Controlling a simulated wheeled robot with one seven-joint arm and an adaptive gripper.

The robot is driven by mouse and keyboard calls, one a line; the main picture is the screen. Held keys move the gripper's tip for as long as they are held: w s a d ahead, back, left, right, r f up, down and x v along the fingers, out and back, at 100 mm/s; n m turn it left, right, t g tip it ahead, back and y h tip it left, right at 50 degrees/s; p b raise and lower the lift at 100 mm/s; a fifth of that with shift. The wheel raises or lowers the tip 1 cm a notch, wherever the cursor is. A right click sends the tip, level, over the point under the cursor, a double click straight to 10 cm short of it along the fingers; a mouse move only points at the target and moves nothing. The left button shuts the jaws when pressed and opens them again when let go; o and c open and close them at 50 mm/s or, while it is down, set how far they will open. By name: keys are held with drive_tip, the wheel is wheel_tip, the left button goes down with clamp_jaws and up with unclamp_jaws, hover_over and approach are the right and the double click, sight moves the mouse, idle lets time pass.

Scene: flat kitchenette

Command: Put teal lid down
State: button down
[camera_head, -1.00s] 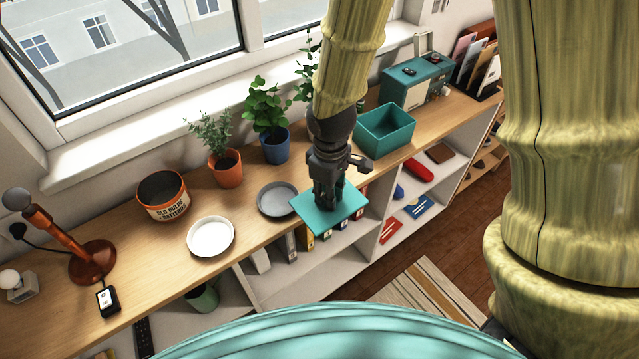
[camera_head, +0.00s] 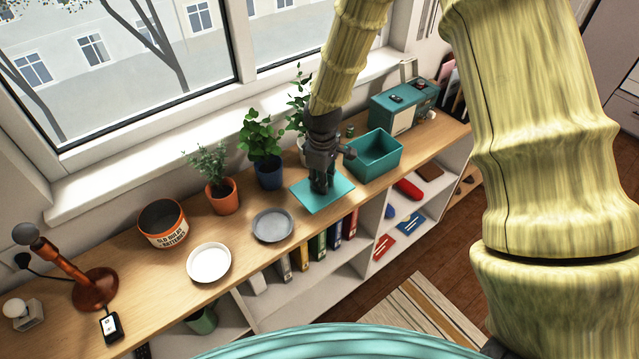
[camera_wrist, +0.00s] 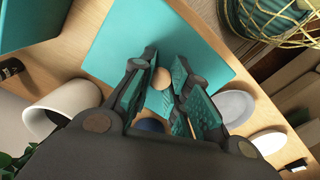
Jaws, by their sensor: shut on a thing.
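The teal lid (camera_head: 335,194) is a flat square panel, over the wooden counter between the grey plate and the teal box. My gripper (camera_head: 320,190) points down onto its middle. In the wrist view my gripper (camera_wrist: 160,90) is shut on the lid's small round wooden knob (camera_wrist: 161,77), with the teal lid (camera_wrist: 150,40) spread out beyond the fingers. The lid looks level and close to the counter; I cannot tell whether it touches. The open teal box (camera_head: 374,156) stands just right of the lid, with nothing on top.
The grey plate (camera_head: 272,225) and white plate (camera_head: 209,263) lie left of the lid. Potted plants (camera_head: 268,172) stand behind, along the window. An orange tin (camera_head: 163,224) and a lamp (camera_head: 92,288) are further left. Shelves with binders (camera_head: 318,246) are below the counter's front edge.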

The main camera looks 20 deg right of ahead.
drive_tip(key=shift+w+d, duration=0.15)
drive_tip(key=shift+w, duration=0.1)
drive_tip(key=shift+f+p, duration=0.95)
drive_tip(key=shift+f, duration=0.8)
drive_tip(key=shift+f, duration=0.15)
drive_tip(key=c, duration=1.4)
unclamp_jaws()
drive_tip(key=shift+o, duration=0.2)
drive_tip(key=shift+r, duration=0.2)
drive_tip(key=shift+r+b, duration=2.15)
drive_tip(key=shift+r, duration=3.8)
